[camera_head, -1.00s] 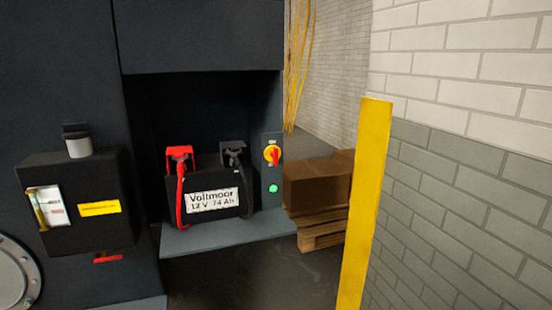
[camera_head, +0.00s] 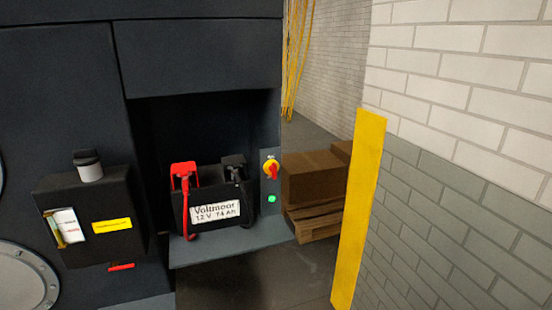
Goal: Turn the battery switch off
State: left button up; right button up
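The battery switch is a red handle on a yellow round plate (camera_head: 271,171), mounted on a narrow grey panel (camera_head: 270,187) at the right side of the battery bay. The red handle looks roughly upright, slightly tilted; the small lettering above it is unreadable. A green light (camera_head: 271,199) glows below it. The black battery (camera_head: 190,228), labelled Voltmoor 12 V 74 Ah, stands left of the switch, with a red terminal clamp (camera_head: 184,170) and a black terminal clamp (camera_head: 234,162). Neither of my grippers is in view.
A grey shelf (camera_head: 225,251) juts out under the battery. A black box (camera_head: 80,245) with a yellow label protrudes on the left. A yellow post (camera_head: 358,215) stands on the right before a brick wall (camera_head: 455,190). Cardboard boxes (camera_head: 309,179) sit on a pallet (camera_head: 314,222) behind.

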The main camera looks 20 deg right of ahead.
aim_at(273, 168)
jog(key=i+l+z, duration=1.05)
